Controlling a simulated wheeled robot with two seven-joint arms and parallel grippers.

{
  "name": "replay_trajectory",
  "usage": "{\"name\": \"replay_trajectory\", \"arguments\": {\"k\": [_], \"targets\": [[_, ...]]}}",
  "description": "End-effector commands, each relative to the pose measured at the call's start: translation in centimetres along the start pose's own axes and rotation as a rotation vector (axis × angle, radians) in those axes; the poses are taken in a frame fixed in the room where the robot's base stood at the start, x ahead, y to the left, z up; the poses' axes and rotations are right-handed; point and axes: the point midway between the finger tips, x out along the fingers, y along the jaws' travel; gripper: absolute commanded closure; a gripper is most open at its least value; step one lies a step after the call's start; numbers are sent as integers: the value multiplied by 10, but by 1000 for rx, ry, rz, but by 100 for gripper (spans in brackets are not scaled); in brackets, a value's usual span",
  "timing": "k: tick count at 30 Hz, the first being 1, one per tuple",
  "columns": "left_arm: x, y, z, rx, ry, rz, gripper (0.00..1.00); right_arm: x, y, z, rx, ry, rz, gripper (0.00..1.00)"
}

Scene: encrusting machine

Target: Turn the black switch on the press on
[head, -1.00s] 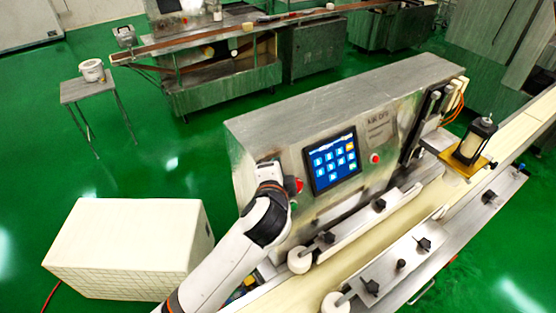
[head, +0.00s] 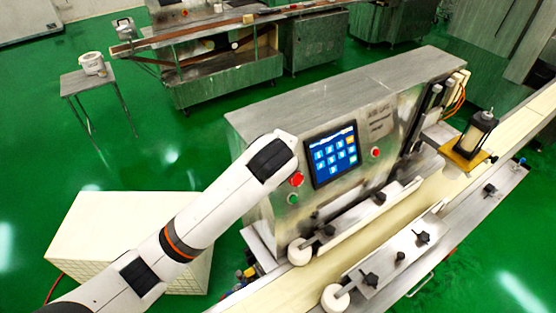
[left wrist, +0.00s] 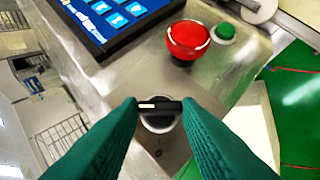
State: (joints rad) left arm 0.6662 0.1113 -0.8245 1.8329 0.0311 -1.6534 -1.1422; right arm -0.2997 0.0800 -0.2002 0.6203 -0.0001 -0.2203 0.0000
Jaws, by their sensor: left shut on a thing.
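The press (head: 340,95) is a steel cabinet with a lit blue touchscreen. Its black switch (left wrist: 161,123) is in the middle of the left wrist view, a round knob with a bar handle on the metal panel. My left gripper (left wrist: 160,105) has green fingers shut on the bar, one on each side. A "0" mark shows on the panel below the knob. In the head view my left arm hides the switch and the gripper. My right gripper is in neither view.
A red button (left wrist: 188,40) and a green button (left wrist: 224,32) sit close to the switch, near the touchscreen (left wrist: 105,20). A conveyor belt (head: 375,240) with guide rails runs along the press front. A white box (head: 85,230) stands on the floor at left.

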Motion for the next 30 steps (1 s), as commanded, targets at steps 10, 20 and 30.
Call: {"name": "replay_trajectory", "arguments": {"k": [10, 20, 30], "targets": [[2, -1, -1, 35, 4, -29, 92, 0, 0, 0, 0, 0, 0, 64], [2, -2, -1, 35, 4, -30, 61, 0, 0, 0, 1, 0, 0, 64], [-2, 0, 0, 33, 1, -24, 60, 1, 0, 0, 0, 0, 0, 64]]}}
